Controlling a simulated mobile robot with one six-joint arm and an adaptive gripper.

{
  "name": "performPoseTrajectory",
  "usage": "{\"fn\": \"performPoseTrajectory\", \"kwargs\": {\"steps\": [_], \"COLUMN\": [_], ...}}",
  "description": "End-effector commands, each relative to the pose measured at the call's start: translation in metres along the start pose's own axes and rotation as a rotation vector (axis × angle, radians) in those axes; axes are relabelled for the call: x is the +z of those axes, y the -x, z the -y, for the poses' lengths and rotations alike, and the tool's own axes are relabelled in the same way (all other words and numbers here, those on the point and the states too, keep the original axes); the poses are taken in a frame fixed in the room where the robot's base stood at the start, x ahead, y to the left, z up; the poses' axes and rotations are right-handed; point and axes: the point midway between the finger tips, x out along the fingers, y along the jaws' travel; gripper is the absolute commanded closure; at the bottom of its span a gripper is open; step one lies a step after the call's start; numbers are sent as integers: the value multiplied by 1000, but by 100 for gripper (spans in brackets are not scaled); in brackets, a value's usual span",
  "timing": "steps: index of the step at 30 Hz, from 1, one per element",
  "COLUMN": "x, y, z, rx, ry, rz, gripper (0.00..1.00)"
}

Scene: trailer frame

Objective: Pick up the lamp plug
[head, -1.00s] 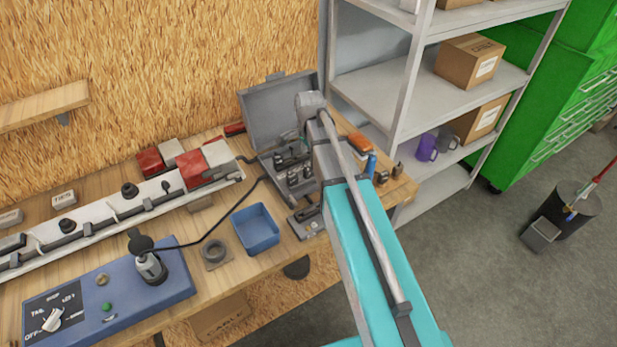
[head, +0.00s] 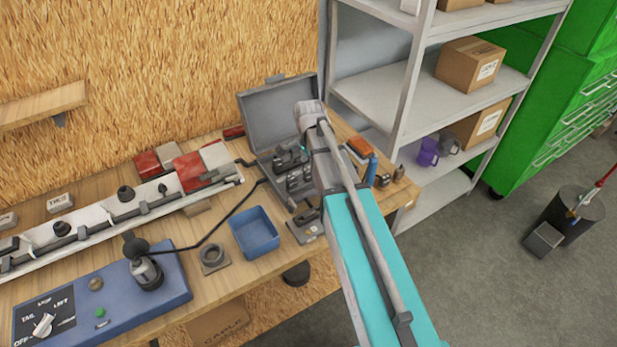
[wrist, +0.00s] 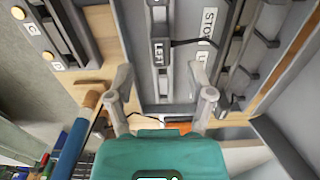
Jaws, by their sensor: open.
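My gripper (wrist: 159,68) is open and empty in the wrist view, its two fingers apart above the grey case. Between and beyond the fingertips is a grey strip labelled LEFT (wrist: 160,52), with a dark cable running right from it toward a STOP label (wrist: 208,25). I cannot tell which part is the lamp plug. In the head view the open grey case (head: 278,118) stands at the bench's far end with several small dark and metallic fittings (head: 293,180) in it. My forearm hides part of the case and most of the gripper.
A blue tray (head: 254,232) and a square grey ring block (head: 214,257) lie in front of the case. A blue control box (head: 100,300) carries a grey plug-like fitting (head: 147,272) with a black cable. A shelf (head: 395,105) stands close to the right of the bench.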

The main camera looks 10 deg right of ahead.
Motion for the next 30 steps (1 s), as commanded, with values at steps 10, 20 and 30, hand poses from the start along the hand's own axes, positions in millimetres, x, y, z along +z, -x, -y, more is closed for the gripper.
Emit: {"fn": "performPoseTrajectory", "kwargs": {"steps": [10,20,30], "x": [1,1,1], "y": [-30,-46,-45], "z": [1,1,1], "rx": [0,0,0], "ry": [0,0,0], "rz": [0,0,0], "gripper": [31,31,31]}}
